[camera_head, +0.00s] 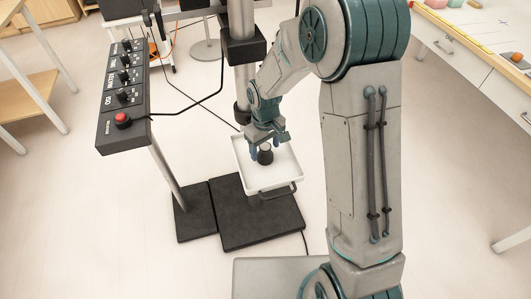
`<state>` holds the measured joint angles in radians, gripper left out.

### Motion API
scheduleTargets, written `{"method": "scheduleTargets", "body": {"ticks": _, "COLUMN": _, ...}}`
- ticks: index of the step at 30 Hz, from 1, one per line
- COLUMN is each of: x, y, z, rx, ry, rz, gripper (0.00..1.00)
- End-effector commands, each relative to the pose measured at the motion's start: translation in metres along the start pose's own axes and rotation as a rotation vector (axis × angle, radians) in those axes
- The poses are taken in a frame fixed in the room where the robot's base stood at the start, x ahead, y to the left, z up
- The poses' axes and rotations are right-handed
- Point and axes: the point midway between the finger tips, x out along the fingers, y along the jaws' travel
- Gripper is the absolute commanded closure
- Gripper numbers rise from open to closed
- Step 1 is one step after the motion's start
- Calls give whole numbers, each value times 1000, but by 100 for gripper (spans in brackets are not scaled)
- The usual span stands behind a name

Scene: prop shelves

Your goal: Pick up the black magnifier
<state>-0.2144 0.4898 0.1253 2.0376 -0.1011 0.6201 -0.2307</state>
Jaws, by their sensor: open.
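A small black object (265,157), which looks like the black magnifier, stands in a white tray (286,171). My gripper (267,147) is over the tray, pointing down, with its fingers apart right above and around the top of the black object. The gripper hides part of the object's top. I cannot tell whether the fingers touch it.
The tray has a dark handle (278,191) at its front and sits above a black base plate (258,218). A post (243,85) rises close behind the tray. A black control panel (124,92) with a red button stands to the left. White desks (465,65) are at right.

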Motion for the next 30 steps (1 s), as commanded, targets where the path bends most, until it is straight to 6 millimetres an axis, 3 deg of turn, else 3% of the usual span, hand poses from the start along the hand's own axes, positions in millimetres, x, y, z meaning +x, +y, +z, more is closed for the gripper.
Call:
{"method": "scheduleTargets", "body": {"ticks": 9, "x": 7, "y": 0, "z": 0, "rx": 0, "ry": 0, "rz": 0, "gripper": 34}}
{"method": "scheduleTargets", "body": {"ticks": 15, "x": 7, "y": 0, "z": 0, "rx": 0, "ry": 0, "rz": 0, "gripper": 82}}
{"method": "scheduleTargets", "body": {"ticks": 30, "x": 0, "y": 0, "z": -1, "rx": 0, "ry": 3, "rz": 1, "gripper": 83}}
